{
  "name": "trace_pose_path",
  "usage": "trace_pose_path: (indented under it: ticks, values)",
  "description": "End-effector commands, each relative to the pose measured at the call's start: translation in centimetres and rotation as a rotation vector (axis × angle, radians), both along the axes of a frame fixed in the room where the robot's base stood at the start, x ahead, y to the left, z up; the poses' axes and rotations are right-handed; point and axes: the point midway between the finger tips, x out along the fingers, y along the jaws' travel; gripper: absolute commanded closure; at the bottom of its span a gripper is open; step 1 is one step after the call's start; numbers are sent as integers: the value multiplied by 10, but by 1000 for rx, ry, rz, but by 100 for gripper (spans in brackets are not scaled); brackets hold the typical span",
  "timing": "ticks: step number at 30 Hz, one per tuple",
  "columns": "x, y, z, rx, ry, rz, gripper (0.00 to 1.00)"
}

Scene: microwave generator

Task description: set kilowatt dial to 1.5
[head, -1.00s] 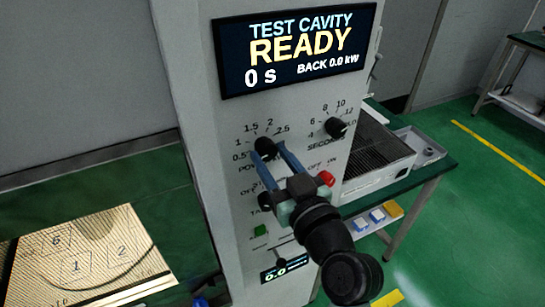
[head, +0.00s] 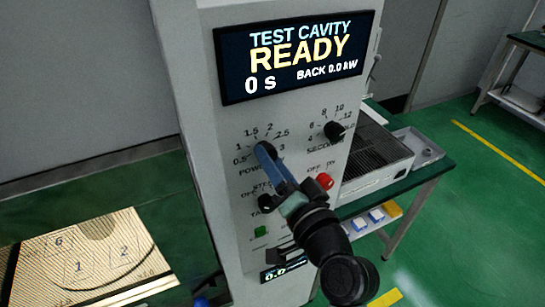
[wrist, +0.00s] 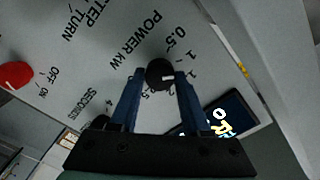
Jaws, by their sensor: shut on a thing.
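The kilowatt dial is a round black knob on the grey panel, above the word POWER, with a scale from 0.5 to 3. In the head view, a finger partly covers the dial (head: 262,148). In the wrist view the dial (wrist: 159,72) sits between my fingertips, and its short white mark points right, towards a label around 1 to 1.5 that a finger partly hides. My gripper (head: 270,153) reaches the panel from the lower right. In the wrist view, my gripper (wrist: 160,80) is shut on the dial, with one blue finger on each side.
The seconds dial (head: 334,131) is to the right on the same panel. A red button (head: 324,181) and a green button (head: 260,231) are lower down. The display (head: 295,55) above reads READY, 0 s. A patterned board (head: 95,255) lies at left.

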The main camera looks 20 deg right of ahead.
Motion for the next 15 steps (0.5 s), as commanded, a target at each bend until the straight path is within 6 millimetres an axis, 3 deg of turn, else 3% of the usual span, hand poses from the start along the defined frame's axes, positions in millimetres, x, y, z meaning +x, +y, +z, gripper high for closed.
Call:
trace_pose_path:
  ticks: [15]
  values:
    - [0, 0, 0, 412, 17, -1, 100]
